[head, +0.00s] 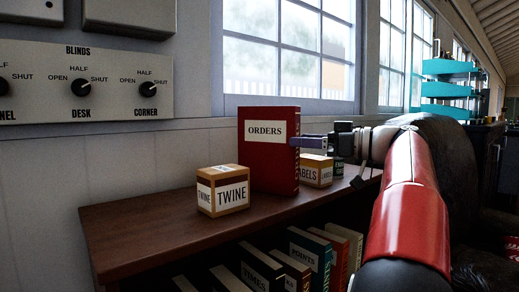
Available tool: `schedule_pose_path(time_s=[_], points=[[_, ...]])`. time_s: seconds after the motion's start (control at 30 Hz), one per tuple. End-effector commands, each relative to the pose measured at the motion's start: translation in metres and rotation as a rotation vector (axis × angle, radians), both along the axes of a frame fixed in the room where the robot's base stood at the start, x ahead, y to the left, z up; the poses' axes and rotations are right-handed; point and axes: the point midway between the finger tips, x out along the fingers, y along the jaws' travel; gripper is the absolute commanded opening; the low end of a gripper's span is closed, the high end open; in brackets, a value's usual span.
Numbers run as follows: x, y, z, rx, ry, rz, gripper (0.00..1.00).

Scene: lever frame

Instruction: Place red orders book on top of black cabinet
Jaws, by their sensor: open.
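The red orders book (262,172) stands upright on the brown wooden shelf top, its white ORDERS label facing me. My gripper (303,142) is open at the book's right edge, at about label height. Its fingers overlap the spine edge in the picture; I cannot tell whether they touch the book or straddle it. A dark cabinet-like unit (487,142) shows at the far right, partly hidden behind my arm; I cannot tell if it is the black cabinet.
A TWINE box (232,193) stands left of the book on the shelf unit (150,222). A LABELS box (316,170) is just behind the book's right side. Several books fill the shelf below. Windows and a switch panel (85,85) are on the wall.

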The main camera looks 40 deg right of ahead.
Motion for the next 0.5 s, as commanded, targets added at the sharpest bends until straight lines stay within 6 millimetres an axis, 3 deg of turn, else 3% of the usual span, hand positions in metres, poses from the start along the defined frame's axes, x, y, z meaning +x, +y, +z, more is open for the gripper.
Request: schedule_pose_path(time_s=[0.5], points=[[0.057, 0.027, -0.006, 0.000, 0.001, 0.003, 0.62]])
